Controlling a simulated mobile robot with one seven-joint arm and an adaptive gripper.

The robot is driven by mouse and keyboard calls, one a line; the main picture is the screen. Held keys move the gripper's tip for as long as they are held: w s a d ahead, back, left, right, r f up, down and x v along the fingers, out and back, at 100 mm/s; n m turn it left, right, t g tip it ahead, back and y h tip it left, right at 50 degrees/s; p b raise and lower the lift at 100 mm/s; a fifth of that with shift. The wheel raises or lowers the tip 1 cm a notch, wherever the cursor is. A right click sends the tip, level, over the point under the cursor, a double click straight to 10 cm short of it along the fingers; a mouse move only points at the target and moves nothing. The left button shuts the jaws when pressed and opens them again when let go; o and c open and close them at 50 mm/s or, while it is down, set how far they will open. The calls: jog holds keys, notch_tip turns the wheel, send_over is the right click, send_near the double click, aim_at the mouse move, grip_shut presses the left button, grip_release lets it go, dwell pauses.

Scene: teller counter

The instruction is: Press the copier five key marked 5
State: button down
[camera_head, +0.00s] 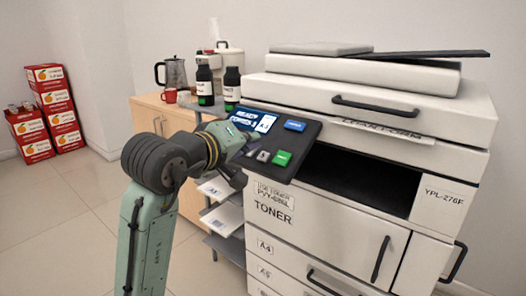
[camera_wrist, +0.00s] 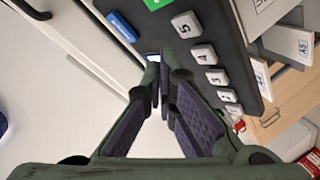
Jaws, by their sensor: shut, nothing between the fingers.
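The white key marked 5 (camera_wrist: 185,25) is on the copier's dark control panel (camera_wrist: 222,30), near the top of the wrist view. It heads a row of white keys, with the key marked 4 (camera_wrist: 203,55) beside it. My gripper (camera_wrist: 161,78) is shut and empty, its dark fingertips below and left of the 5 key in the picture. I cannot tell whether they touch the panel. In the head view the panel (camera_head: 309,150) juts from the copier (camera_head: 350,195). My wrist covers the panel's left part there, and I cannot make out the 5 key.
A green key (camera_head: 282,158) and a blue key (camera_head: 294,125) are on the same panel, near a lit screen (camera_head: 250,121). Dark bottles (camera_head: 205,85) stand behind the panel. Paper trays (camera_head: 222,190) stick out below it. Red boxes (camera_head: 55,110) stand far left.

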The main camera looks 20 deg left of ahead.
jog(key=r, duration=0.1)
jog(key=s+r+p, duration=0.1)
jog(key=r+p, duration=0.1)
jog(key=shift+s+a, duration=0.3)
jog(key=shift+s, duration=0.05)
dwell(0.4)
